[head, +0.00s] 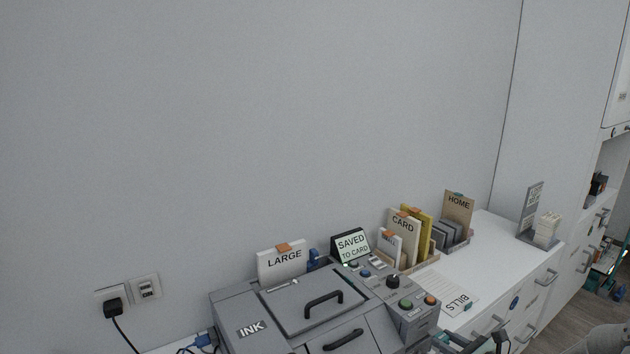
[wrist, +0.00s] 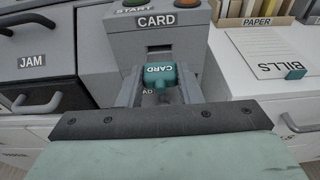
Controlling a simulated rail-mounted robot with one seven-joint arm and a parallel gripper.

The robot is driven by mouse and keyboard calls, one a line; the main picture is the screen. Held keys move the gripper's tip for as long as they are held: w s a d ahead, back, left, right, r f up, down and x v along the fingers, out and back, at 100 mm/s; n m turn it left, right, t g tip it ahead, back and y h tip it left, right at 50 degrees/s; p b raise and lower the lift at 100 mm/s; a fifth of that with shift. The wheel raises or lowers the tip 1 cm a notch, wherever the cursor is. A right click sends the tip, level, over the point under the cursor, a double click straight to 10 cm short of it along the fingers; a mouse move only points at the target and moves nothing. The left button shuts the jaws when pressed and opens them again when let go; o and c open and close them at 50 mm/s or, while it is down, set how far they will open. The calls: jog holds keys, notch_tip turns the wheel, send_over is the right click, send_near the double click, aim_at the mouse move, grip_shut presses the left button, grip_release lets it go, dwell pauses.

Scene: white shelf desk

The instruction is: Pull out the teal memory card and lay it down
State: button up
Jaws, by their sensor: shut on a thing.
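The teal memory card (wrist: 159,73), marked CARD, sits between the two grey fingers of my gripper (wrist: 160,86) in the wrist view. My gripper is shut on it. The card is in front of the grey printer's panel (wrist: 190,50), below the CARD label (wrist: 157,20) and a dark recess (wrist: 160,47). I cannot tell whether any of the card is still inside a slot. In the head view the printer (head: 245,305) stands at bottom centre, and its small screen (head: 351,246) reads SAVED TO CARD. The card's place is not clear in that view.
White desktop (head: 490,255) lies right of the printer, with a BILLS sheet (head: 450,298) on it; the sheet also shows in the wrist view (wrist: 268,50). Card and envelope holders (head: 410,240) stand behind. Drawer handles (wrist: 303,122) stick out along the desk front. A JAM door (wrist: 38,60) is left.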

aim_at(439, 334)
jog(key=shift+s+d+r+p, duration=0.3)
jog(key=shift+s+d+r, duration=0.1)
jog(key=shift+s, duration=0.25)
jog(key=shift+s+d+r+p, duration=0.25)
jog(key=shift+s+d+r, duration=0.1)
jog(key=shift+s, duration=0.25)
jog(key=shift+d, duration=0.1)
